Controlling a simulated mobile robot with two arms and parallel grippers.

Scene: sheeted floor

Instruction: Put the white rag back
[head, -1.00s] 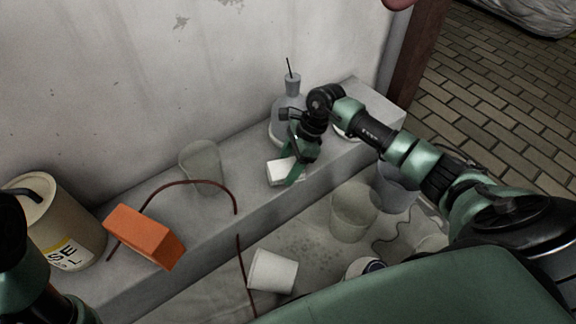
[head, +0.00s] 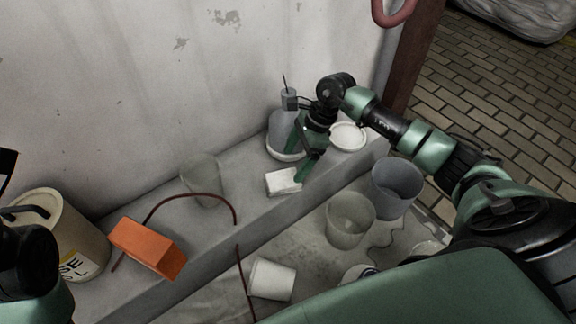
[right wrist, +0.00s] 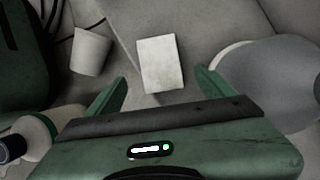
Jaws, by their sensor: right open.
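The white rag (head: 283,182), a small folded block, lies on the grey concrete ledge (head: 225,222). It also shows in the right wrist view (right wrist: 161,63), just beyond the fingertips. My right gripper (head: 304,155) is open and empty, up and to the right of the rag in the head view. In the right wrist view the gripper (right wrist: 161,80) has a finger on each side, with the rag's lower edge between and clear of both. Part of my left arm shows at the left edge of the head view; its gripper does not show clearly.
A grey flask (head: 284,130) stands close behind my right gripper, with a white dish (head: 348,136) to its right. A clear cup (head: 203,178), a red cable (head: 188,183), an orange block (head: 148,248) and a beige canister (head: 72,238) occupy the ledge. Several cups stand or lie below.

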